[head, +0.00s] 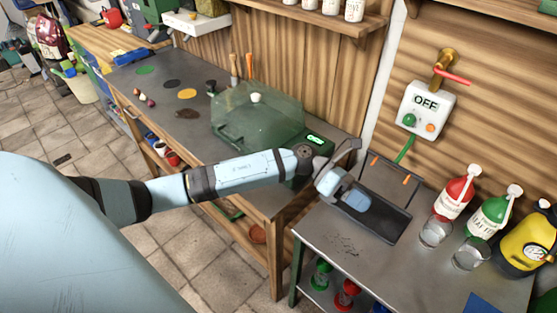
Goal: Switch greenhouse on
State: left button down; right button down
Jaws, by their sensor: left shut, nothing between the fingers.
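The greenhouse is a see-through green cover (257,120) on the grey workbench, with a pale round thing showing at its top. At its right end is a dark green control block (314,141) with a lit green display, too small to read. My left arm reaches across in front of the greenhouse and hides part of its base and control block. My left gripper (357,200) is shut and empty, to the right of the control block and above the dark tray on the side table. My right gripper is not in view.
A white wall box (425,110) reads OFF, below a tap with a red handle. The side table bears a dark tray (395,228), a red bottle (454,194), a green bottle (490,214), clear glasses and a yellow sprayer (527,240).

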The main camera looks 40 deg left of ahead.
pick_arm(q)
jog(key=w+a+r+m+y+b, duration=0.1)
jog(key=w+a+m+y, duration=0.1)
jog(key=a+y, duration=0.3)
jog(key=w+a+r+m+y+b, duration=0.1)
jog(key=w+a+m+y, duration=0.2)
jog(key=a, duration=1.1)
jog(key=w+a+r+m+g+y+b, duration=0.1)
jog(key=w+a+r+m+y+b, duration=0.1)
jog(key=a+y, duration=0.6)
jog(key=w+a+m, duration=0.1)
jog(key=w+a, duration=0.1)
jog(key=shift+w+a, duration=0.25)
jog(key=shift+w, duration=0.1)
jog(key=shift+f, duration=0.1)
jog(key=f, duration=0.4)
jog(key=s+f+p, duration=0.1)
jog(key=f, duration=0.8)
jog(key=shift+s+p, duration=0.35)
jog(key=shift+f, duration=0.45)
